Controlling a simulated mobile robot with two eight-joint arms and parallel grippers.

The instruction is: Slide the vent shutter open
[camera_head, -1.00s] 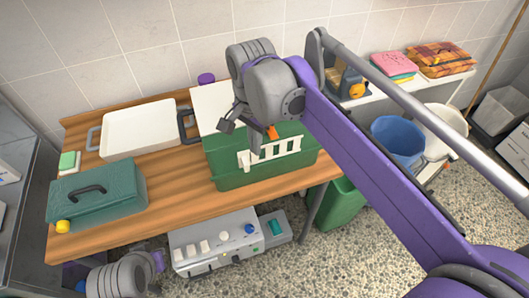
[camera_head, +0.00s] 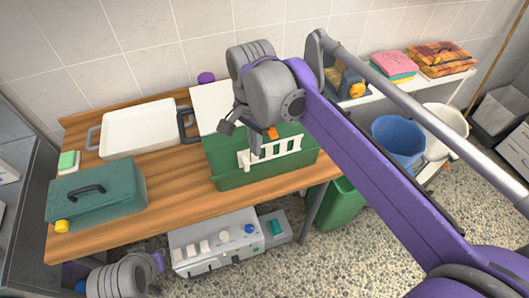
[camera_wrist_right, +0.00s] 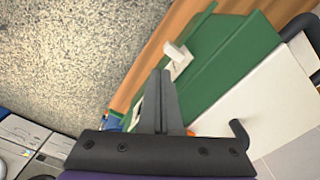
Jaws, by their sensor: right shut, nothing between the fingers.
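The green kennel box (camera_head: 235,174) stands on the wooden table with a white slatted vent shutter (camera_head: 287,147) on its front face. In the right wrist view, a white knob (camera_wrist_right: 178,60) sticks out from the green front (camera_wrist_right: 215,50). My right gripper (camera_head: 255,151) is at the left part of the shutter, in front of the box. In the right wrist view its fingers (camera_wrist_right: 159,76) are shut and empty, with the tips close beside the knob; I cannot tell if they touch it. The fingers hide part of the shutter. My left wrist shows at the lower left, its fingers out of sight.
A white tray (camera_head: 139,128) and a teal case (camera_head: 95,195) are on the table to the left. A grey switch box (camera_head: 215,245) is below the table's front edge. A green bin (camera_head: 340,205) and a blue bucket (camera_head: 398,140) stand to the right.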

